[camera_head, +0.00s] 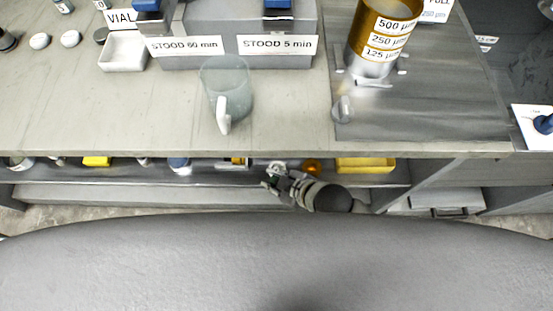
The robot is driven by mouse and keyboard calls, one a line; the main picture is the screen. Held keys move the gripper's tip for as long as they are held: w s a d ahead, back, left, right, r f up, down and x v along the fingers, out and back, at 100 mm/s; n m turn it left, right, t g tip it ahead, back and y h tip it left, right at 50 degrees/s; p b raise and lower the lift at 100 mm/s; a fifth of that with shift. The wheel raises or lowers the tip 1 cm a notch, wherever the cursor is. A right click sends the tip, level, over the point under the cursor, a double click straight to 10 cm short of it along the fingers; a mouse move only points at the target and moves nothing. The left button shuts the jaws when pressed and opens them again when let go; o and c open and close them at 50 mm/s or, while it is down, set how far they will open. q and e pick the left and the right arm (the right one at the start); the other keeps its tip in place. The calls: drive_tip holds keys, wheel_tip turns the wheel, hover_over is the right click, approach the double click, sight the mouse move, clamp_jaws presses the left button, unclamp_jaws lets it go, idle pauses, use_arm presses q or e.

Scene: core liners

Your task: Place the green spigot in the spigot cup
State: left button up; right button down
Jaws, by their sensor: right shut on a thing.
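My right gripper (272,177) is low in front of the bench, at the level of the shelf under the bench top. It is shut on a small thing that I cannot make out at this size. I cannot pick out the green spigot for sure. No cup is marked as the spigot cup; a translucent grey-green mug (232,88) with a white handle stands on the bench top, left of the middle, above and left of my right gripper in the picture. My left gripper is not in view.
A brown and silver sieve stack (380,45) stands on a dark mat (440,100) at right. Grey blocks labelled STOOD (235,60) and a white tray (122,57) are at the back. The shelf below holds a yellow tray (366,164). The bench's front left is clear.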

drive_tip(key=w+f, duration=0.1)
drive_tip(key=w, duration=0.1)
drive_tip(key=w+f, duration=0.3)
drive_tip(key=w, duration=0.1)
drive_tip(key=shift+f+b, duration=0.35)
drive_tip(key=shift+w+f, duration=0.15)
drive_tip(key=shift+f, duration=0.55)
drive_tip(key=shift+w+r+g, duration=0.4)
drive_tip(key=shift+w, duration=0.05)
drive_tip(key=shift+w+m+g+p, duration=0.4)
drive_tip(key=shift+w+g+p, duration=0.3)
drive_tip(key=shift+g, duration=0.4)
drive_tip(key=shift+s+f, duration=0.1)
drive_tip(key=shift+f, duration=0.75)
